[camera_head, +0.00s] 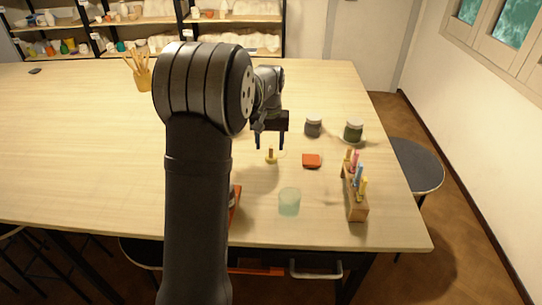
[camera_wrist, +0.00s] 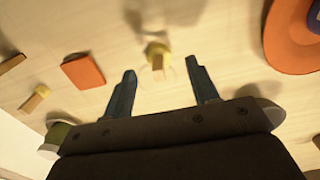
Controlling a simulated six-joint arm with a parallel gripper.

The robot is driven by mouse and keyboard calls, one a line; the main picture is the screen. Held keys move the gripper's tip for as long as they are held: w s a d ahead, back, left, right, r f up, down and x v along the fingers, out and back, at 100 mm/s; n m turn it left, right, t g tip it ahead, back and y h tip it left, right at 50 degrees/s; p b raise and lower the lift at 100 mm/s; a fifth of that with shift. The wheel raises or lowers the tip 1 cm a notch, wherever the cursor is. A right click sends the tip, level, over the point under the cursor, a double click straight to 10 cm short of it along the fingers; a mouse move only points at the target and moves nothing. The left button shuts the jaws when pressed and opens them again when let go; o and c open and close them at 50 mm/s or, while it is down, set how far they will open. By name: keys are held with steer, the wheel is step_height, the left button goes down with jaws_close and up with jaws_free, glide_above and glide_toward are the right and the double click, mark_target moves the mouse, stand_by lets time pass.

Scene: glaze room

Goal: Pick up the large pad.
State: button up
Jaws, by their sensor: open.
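A small yellow round pad with an upright wooden peg (camera_head: 271,158) stands on the table in the head view. It also shows in the wrist view (camera_wrist: 157,48), straight ahead between the fingertips. A flat orange-red square block (camera_head: 311,161) lies to its right; it also shows at left in the wrist view (camera_wrist: 84,70). I cannot tell for certain which of these is the large pad. My gripper (camera_head: 270,146) is open and empty, pointing down just above the yellow pad, with its fingers apart on either side in the wrist view (camera_wrist: 161,70).
Two jars (camera_head: 313,127) (camera_head: 353,131) stand behind at right. A wooden rack (camera_head: 356,208) with coloured sticks is at the right front. A translucent teal cup (camera_head: 289,202) stands at the front. An orange disc (camera_wrist: 286,50) is partly hidden by my arm in the head view.

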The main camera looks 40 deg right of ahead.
mark_target(271, 146)
steer(key=f, duration=0.3)
steer(key=d+f, duration=0.1)
steer(key=f, duration=0.1)
steer(key=shift+w+f, duration=0.1)
steer(key=shift+w, duration=0.1)
steer(key=c, duration=1)
